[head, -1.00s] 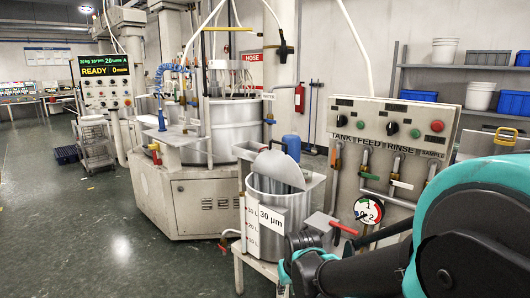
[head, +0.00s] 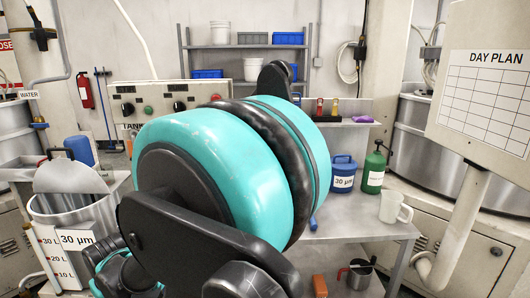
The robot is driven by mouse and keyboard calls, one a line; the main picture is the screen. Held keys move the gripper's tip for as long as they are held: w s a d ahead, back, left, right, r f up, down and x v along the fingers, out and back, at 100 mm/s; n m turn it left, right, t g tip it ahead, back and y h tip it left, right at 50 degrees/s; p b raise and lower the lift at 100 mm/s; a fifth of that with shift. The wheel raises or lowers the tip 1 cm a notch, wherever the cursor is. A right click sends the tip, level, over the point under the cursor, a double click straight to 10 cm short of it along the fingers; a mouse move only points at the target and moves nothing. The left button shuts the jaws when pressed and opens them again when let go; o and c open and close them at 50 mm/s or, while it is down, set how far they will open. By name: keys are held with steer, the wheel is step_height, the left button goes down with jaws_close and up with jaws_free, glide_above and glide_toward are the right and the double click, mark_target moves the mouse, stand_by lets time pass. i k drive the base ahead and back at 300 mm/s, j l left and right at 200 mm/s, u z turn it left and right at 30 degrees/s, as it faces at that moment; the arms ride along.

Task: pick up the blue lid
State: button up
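A small blue container (head: 343,184) with a white "30 µm" label stands on the grey bench, right of my arm. A blue lid (head: 343,161) with a handle on top sits on it. My teal and black arm fills the middle of the head view and hides part of the bench. My gripper cannot be made out in this view.
A green bottle (head: 374,170) and a white mug (head: 394,207) stand right of the blue container. A metal tank (head: 75,218) with a tilted lid stands at left. A day-plan board (head: 485,90) is at right. A metal jug (head: 359,274) sits below the bench.

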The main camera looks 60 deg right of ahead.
mark_target(339, 161)
steer(key=z, duration=2.6)
